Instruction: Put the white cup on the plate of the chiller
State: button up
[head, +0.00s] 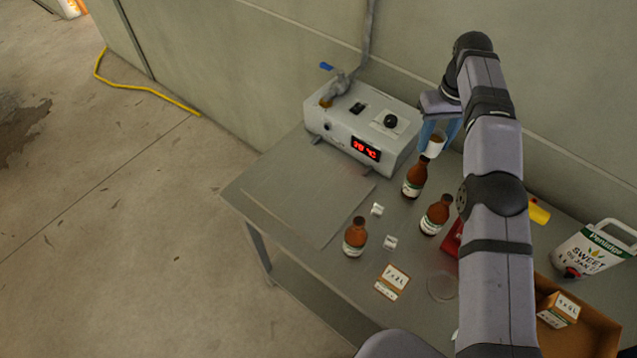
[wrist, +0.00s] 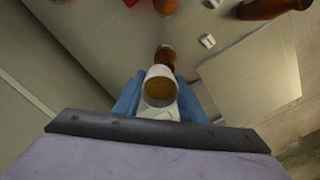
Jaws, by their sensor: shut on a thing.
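The white cup (head: 434,149) is held between the blue fingers of my gripper (head: 439,136), above the table just right of the chiller (head: 362,132). In the wrist view the cup (wrist: 160,86) sits between the two fingers, with brown liquid visible inside. The chiller is a pale box with a red lit display, a black knob and a tap on top. A flat grey plate (head: 300,200) lies on the table in front of the chiller and is bare. It also shows at the right in the wrist view (wrist: 255,75).
Brown bottles (head: 414,178), (head: 436,214), (head: 355,237) stand on the table (head: 330,275) right of the plate, with small white tags and a label card (head: 392,281) nearby. A white jug (head: 597,250) and a cardboard box (head: 585,335) are at the right. The wall is close behind.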

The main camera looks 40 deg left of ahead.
jog(key=s+a+f+n, duration=0.1)
jog(key=s+a, duration=0.2)
jog(key=a, duration=0.2)
jog(key=n+p, duration=0.3)
send_over(340, 185)
notch_tip(340, 185, down, 4)
jog(key=f, duration=0.1)
notch_tip(340, 185, down, 6)
jog(key=b, duration=0.7)
jog(key=shift+r, duration=0.1)
jog(key=shift+d+f+b, duration=0.1)
jog(key=shift+f+b, duration=0.55)
jog(key=shift+b, duration=0.1)
jog(key=shift+f+p, duration=0.35)
jog(key=shift+f, duration=0.85)
jog(key=shift+f, duration=0.1)
